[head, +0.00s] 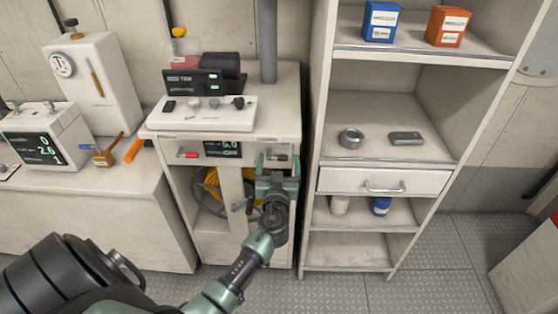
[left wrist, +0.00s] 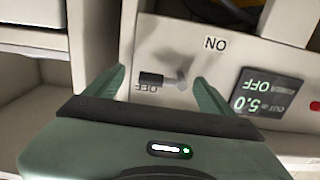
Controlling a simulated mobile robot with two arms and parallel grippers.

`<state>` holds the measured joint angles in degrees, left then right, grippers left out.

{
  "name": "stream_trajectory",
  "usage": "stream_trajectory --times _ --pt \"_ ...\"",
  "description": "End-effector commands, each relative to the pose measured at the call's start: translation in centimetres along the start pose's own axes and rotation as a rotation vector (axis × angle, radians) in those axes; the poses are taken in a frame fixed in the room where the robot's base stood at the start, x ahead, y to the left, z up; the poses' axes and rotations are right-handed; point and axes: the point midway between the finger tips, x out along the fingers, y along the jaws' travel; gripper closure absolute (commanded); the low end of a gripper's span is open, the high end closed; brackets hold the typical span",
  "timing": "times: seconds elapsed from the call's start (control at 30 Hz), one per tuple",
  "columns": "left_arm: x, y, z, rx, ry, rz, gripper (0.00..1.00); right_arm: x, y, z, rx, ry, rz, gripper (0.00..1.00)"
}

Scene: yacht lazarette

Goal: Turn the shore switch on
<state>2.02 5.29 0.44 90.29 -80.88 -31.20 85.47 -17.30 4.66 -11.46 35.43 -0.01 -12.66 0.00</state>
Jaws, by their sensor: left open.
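A small dark-handled switch (left wrist: 152,78) with ON and OFF labels sits on the pale cabinet front; no name for it is readable. Its handle lies by the OFF label in the left wrist view, where lettering appears upside down. In the head view the switch (head: 279,157) shows just past my left gripper (head: 279,165). My left gripper is open, its green fingers on either side of the switch in the left wrist view (left wrist: 159,76); contact cannot be told. My right gripper is not in view.
A red-handled lever (head: 190,155) sits left of the display. A counter panel (head: 201,121) with knobs is above. A yellow coiled cable (head: 212,185) lies in the cabinet below. The shelf unit (head: 314,140) with a drawer (head: 384,181) stands close on the right.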

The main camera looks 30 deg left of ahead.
Motion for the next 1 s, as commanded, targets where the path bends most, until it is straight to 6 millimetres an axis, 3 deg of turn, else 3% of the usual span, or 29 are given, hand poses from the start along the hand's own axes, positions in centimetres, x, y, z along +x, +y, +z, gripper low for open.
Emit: stream_trajectory --times 0.17,0.27,0.4,0.77,1.0 --pt "0.0 0.0 0.0 0.0 0.0 0.0 0.16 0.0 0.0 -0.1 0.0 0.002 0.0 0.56" --pt "0.0 0.0 0.0 0.0 0.0 0.0 0.38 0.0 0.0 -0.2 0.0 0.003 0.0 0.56" --pt "0.0 0.0 0.0 0.0 -0.001 0.001 0.77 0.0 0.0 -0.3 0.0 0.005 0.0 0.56" --pt "-0.1 0.1 0.4 0.056 0.0 0.002 0.77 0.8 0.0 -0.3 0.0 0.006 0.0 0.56" --pt "-0.1 0.0 1.0 0.216 0.001 0.003 0.77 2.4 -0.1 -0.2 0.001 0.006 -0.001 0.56"
